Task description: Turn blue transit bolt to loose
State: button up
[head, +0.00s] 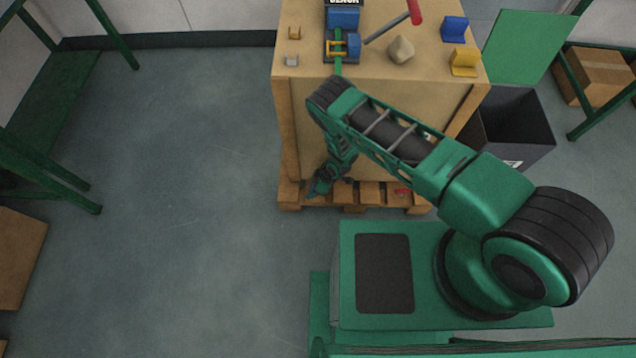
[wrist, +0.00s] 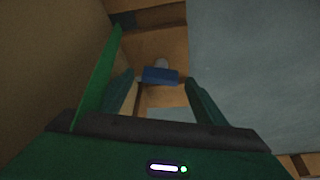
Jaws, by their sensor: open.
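The blue transit bolt is most likely the blue bar-shaped piece (wrist: 160,77) in the middle of the wrist view, low on the wooden pallet, with a rounded grey part just behind it. Whether it is tight or loose cannot be told. My gripper (wrist: 159,85) is open, its two fingers on either side of the blue piece in the picture. I see no contact, and the blue piece looks some way beyond the fingertips. In the head view my gripper (head: 322,184) hangs low by the crate's front, at the pallet. The blue bolt is hidden there.
A tall wooden crate (head: 300,130) stands on a pallet (head: 365,197), a red piece at its right. On top are a ratchet with green strap (head: 339,66), a red-handled tool (head: 400,20) and blocks. An open dark bin (head: 515,125) stands right.

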jog(key=v, duration=0.9)
jog(key=shift+r, duration=0.35)
jog(key=shift+d, duration=0.15)
